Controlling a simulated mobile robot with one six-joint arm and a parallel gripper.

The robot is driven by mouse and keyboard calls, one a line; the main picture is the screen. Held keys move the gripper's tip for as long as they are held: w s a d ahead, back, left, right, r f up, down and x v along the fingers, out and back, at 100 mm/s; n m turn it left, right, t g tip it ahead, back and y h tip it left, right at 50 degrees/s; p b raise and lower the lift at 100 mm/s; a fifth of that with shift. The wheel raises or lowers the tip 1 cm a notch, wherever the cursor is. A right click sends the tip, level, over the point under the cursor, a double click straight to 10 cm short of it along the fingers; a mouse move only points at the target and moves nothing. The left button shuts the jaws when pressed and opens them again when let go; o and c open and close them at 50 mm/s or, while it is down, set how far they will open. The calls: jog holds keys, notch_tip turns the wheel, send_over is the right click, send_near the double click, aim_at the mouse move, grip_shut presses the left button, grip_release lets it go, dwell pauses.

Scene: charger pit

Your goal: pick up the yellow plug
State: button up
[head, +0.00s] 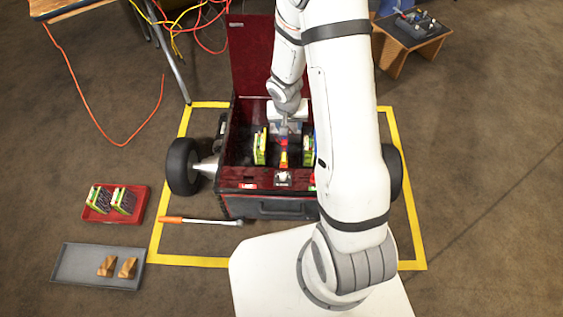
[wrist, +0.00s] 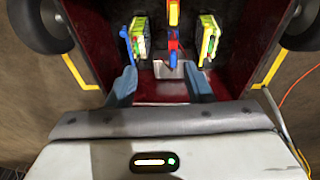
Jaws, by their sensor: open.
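The yellow plug (head: 284,159) stands in the middle of the dark red box, in line with red parts. In the wrist view the yellow plug (wrist: 173,14) is at the top edge, partly cut off, with red and blue parts (wrist: 173,50) below it. My gripper (wrist: 160,84) is open, its two bluish fingers apart with nothing held between them. In the head view my gripper (head: 284,130) is over the box's far part, behind the plug and apart from it. My arm hides the box's right side.
Green and yellow boards (head: 260,147) (head: 308,149) stand on both sides of the plug. The box's lid (head: 250,55) stands open at the back. Wheels flank the box. A red tray (head: 130,214), a grey tray (head: 75,267) and an orange-handled tool (head: 200,221) lie on the floor.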

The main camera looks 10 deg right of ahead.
aim_at(284, 157)
jog(key=shift+g+y, duration=0.3)
jog(key=shift+y, duration=0.2)
jog(key=f+b, duration=0.1)
jog(key=f, duration=0.4)
jog(key=a+f+b, duration=0.1)
jog(key=f+b, duration=0.1)
jog(key=f, duration=0.4)
jog(key=a+f+b, duration=0.1)
jog(key=f+b, duration=0.1)
jog(key=f, duration=0.4)
jog(key=shift+f, duration=0.15)
jog(key=f, duration=0.1)
jog(key=w+f+b, duration=0.1)
jog(key=d+f, duration=0.1)
jog(key=f, duration=0.1)
jog(key=shift+w+f+b, duration=0.1)
jog(key=shift+w+b, duration=0.1)
jog(key=shift+b, duration=0.2)
jog(key=shift+f+b, duration=0.35)
jog(key=shift+f, duration=0.15)
jog(key=shift+r, duration=0.1)
grip_shut()
